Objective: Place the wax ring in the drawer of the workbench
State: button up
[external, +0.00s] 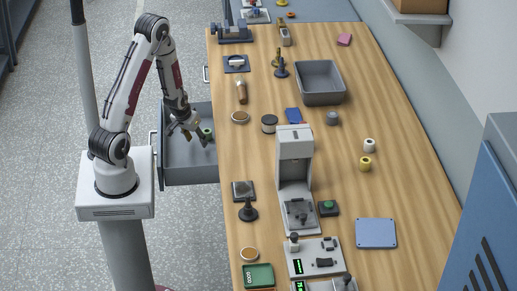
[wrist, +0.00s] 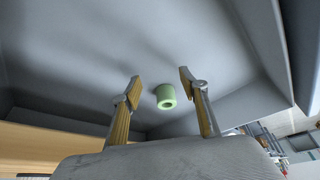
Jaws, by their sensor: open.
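A pale green ring, which I take for the wax ring (external: 207,132), is inside the open grey drawer (external: 190,175) on the left side of the workbench. My gripper (external: 187,130) reaches down into the drawer just left of the ring. In the wrist view, my gripper (wrist: 160,86) is open, with its fingers apart and the green ring (wrist: 164,91) showing between and beyond the tips. I see a gap on both sides of the ring, and neither finger appears to touch it. The drawer's grey floor and walls (wrist: 90,45) fill most of that view.
The workbench top (external: 400,200) holds a grey bin (external: 320,83), a grey machine (external: 295,160), a white ring (external: 369,145), a yellow ring (external: 365,163) and a blue plate (external: 375,233). The drawer around my gripper is otherwise largely empty, and its walls stand close by.

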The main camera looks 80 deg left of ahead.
jog(key=shift+s+d, duration=0.75)
jog(key=shift+d, duration=0.2)
jog(key=shift+s+d, duration=0.75)
jog(key=shift+d, duration=0.2)
